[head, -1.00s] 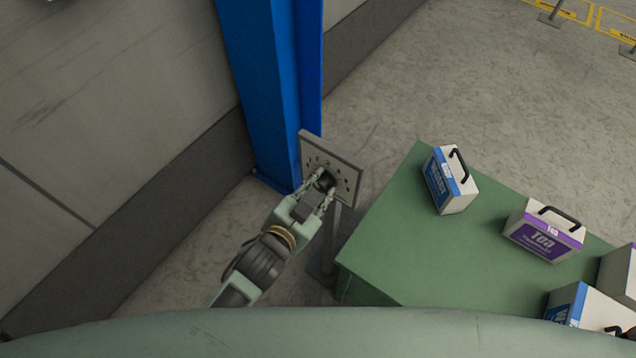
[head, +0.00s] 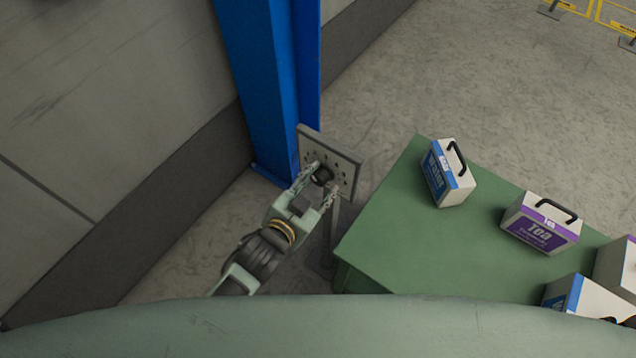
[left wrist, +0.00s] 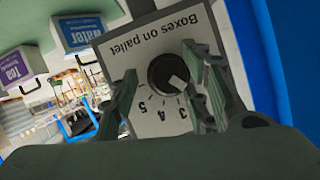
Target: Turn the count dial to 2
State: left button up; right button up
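The count dial is a round black knob (left wrist: 166,74) with a white pointer, on a pale panel (left wrist: 150,50) labelled "Boxes on pallet", upside down in the left wrist view. In the head view the knob (head: 322,175) sits on the grey panel (head: 346,164). My left gripper (head: 322,184) is open, with its fingers (left wrist: 165,98) apart on either side of the knob and clear of it.
A blue column (head: 262,90) stands just behind the panel, beside a grey wall. A green table (head: 400,245) is to the right, with a blue-and-white box (head: 446,180), a purple-and-white Tea box (head: 540,225) and other boxes.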

pick_arm(q)
jog(key=shift+a, duration=0.1)
jog(key=shift+r, duration=0.1)
jog(key=v, duration=1.2)
